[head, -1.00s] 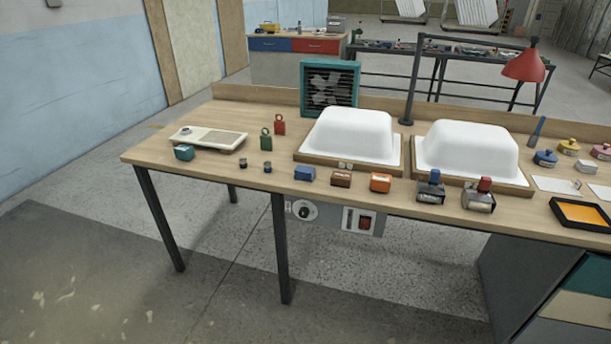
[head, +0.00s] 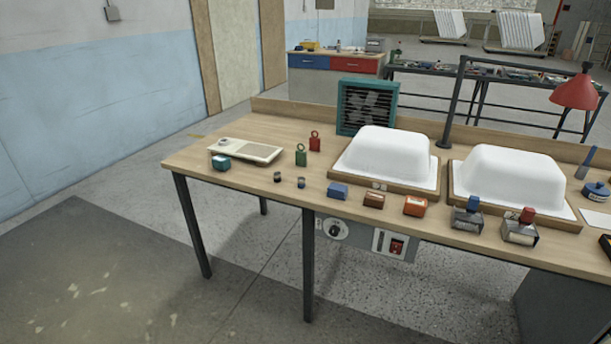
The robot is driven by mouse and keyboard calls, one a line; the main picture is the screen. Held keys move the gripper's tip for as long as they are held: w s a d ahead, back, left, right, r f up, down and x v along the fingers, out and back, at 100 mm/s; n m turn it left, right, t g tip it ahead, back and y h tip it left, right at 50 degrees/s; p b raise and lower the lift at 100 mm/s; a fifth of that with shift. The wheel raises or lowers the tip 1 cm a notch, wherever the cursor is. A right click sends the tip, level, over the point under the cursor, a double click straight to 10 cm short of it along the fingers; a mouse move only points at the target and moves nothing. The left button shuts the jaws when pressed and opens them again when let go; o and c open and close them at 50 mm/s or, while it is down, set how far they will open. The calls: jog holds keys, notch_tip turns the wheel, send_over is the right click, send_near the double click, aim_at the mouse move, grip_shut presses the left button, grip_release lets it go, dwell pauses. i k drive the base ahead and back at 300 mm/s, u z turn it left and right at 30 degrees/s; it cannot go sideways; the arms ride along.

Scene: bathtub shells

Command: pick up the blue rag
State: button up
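I cannot make out anything that is clearly a blue rag. A small blue block-shaped item (head: 337,191) lies near the front edge of the wooden workbench (head: 240,180), left of a brown box (head: 374,201) and an orange box (head: 415,206). It looks like a box rather than cloth. Other blue things are a round blue container (head: 596,191) at the right edge and a blue-handled tool (head: 586,163) behind it. My gripper is not in view.
Two white tub shells (head: 380,152) stand on wooden boards on the bench, with a teal-framed fan (head: 367,107) behind. A red lamp (head: 576,92) hangs at the right. Bench legs and a switch box (head: 390,244) are below the front edge. Floor at the front left is clear.

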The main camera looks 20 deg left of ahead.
aim_at(339, 192)
jog(key=u, duration=0.5)
jog(key=i, duration=1.55)
jog(key=z, duration=0.35)
